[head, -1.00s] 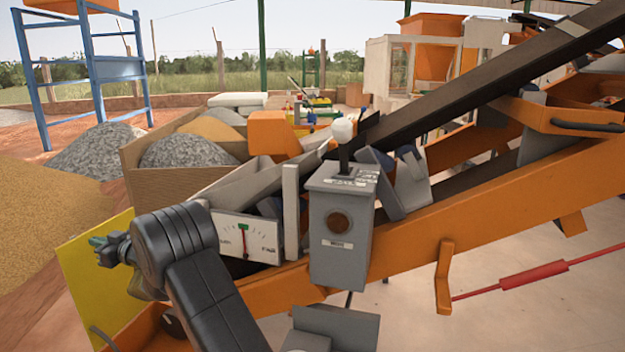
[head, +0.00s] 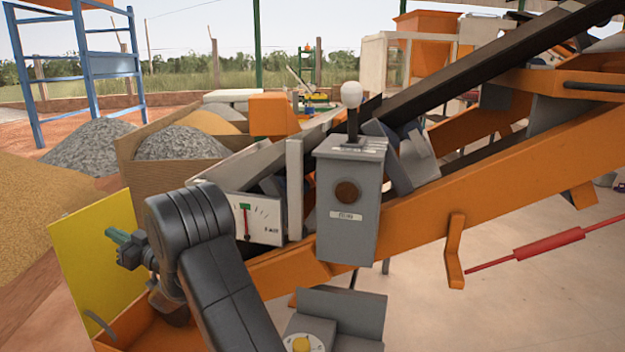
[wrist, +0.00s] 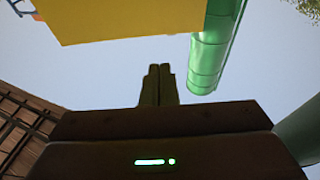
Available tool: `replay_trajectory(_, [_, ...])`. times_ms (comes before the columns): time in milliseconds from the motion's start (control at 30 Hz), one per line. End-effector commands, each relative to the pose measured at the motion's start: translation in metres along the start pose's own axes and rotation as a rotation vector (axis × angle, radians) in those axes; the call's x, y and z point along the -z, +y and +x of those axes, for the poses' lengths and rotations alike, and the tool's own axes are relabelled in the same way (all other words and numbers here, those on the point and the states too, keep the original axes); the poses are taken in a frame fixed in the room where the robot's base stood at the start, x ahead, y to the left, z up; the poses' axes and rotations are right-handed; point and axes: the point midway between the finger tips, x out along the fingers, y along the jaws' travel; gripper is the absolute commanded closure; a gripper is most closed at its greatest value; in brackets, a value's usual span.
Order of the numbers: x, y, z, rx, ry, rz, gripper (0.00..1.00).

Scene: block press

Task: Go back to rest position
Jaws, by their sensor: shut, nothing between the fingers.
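My gripper (wrist: 160,70) shows in the wrist view with its two dark fingers together and nothing between them. The grey control box (head: 347,205) stands right of my arm, with a white-knobbed lever (head: 351,96) upright on top. My arm is clear of the lever.
A gauge panel (head: 262,222) is close behind my arm. A yellow panel (head: 85,250) stands at left. An orange conveyor frame (head: 430,225) runs up to the right. A grey box with a yellow button (head: 301,344) is at the bottom. Floor shows at lower right.

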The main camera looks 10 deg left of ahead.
Motion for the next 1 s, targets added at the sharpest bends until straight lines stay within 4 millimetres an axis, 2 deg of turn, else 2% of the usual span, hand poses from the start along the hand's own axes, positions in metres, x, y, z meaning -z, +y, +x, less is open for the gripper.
replay_trajectory(33, [-0.006,0.0,-0.01,0.0,0.019,0.0,1.0])
replay_trajectory(433, [-0.014,0.0,-0.073,-0.004,0.185,-0.002,1.0])
replay_trajectory(800, [-0.027,0.001,-0.146,-0.005,0.178,0.0,1.0])
replay_trajectory(1000, [-0.032,0.0,-0.175,-0.004,0.179,0.0,1.0])
